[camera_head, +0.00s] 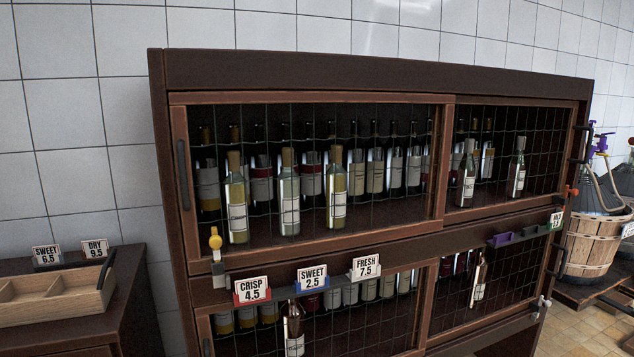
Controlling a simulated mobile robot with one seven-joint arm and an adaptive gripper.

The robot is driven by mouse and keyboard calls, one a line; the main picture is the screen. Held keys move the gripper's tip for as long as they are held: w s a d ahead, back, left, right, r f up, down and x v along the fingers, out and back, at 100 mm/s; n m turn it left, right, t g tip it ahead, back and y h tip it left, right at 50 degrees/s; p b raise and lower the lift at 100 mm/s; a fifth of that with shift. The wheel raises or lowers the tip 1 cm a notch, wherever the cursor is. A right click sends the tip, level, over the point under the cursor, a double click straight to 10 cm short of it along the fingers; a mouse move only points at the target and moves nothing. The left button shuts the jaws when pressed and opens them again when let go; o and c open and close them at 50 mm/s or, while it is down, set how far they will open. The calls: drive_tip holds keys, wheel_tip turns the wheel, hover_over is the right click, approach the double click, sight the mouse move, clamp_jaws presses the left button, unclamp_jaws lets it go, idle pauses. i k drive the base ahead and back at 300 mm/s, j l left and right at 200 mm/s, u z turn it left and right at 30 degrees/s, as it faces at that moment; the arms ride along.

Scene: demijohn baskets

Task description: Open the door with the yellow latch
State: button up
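The yellow latch (215,240) has a round yellow knob on a pale stem. It stands upright at the lower left corner of the upper left door (310,98) of a dark brown cabinet. This door has a reddish-brown wooden frame around a wire grid, with a dark vertical handle (183,175) on its left side. Its left edge lies close to the cabinet's left side, and it looks shut. Its right edge meets or overlaps the upper right door (513,106). My gripper is not in view.
Wine bottles (289,205) stand behind the grids. Price signs (252,290) stand along the middle ledge. An orange latch (570,191) and a whitish latch (541,306) are at the right. A wooden tray (55,310) sits on a low cabinet at left; a basketed demijohn (590,245) stands right.

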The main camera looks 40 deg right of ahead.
sight(178, 100)
drive_tip(key=i+j+z, duration=0.15)
drive_tip(key=j, duration=0.15)
drive_tip(key=i+j+z, duration=0.15)
drive_tip(key=j, duration=0.15)
drive_tip(key=i+j+z, duration=0.15)
drive_tip(key=j, duration=0.2)
drive_tip(key=i+j+z, duration=0.15)
drive_tip(key=j, duration=0.15)
drive_tip(key=k, duration=0.05)
